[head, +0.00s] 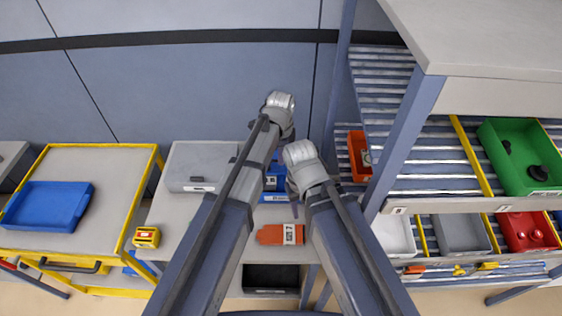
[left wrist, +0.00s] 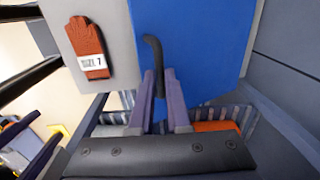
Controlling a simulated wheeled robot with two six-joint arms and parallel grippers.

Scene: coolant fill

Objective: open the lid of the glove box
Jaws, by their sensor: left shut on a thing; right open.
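The blue glove box (head: 275,183) stands on the grey bench behind an orange glove (head: 281,234). My arms hide part of it in the head view. In the left wrist view its broad blue surface (left wrist: 205,45) fills the upper middle, with a dark bent handle (left wrist: 154,50) in front of it. My left gripper (left wrist: 160,75) is shut on this handle. Its fingers are hidden behind my arms in the head view. My right gripper (head: 295,205) is open and empty, low over the bench between box and glove. How far the lid is raised I cannot tell.
A grey case (head: 200,167) stands left of the glove box on the bench (head: 160,208). A yellow device (head: 147,237) sits at the bench's left edge. A yellow-railed cart with a blue tray (head: 47,206) is further left. A shelf rack with coloured bins (head: 520,155) stands right.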

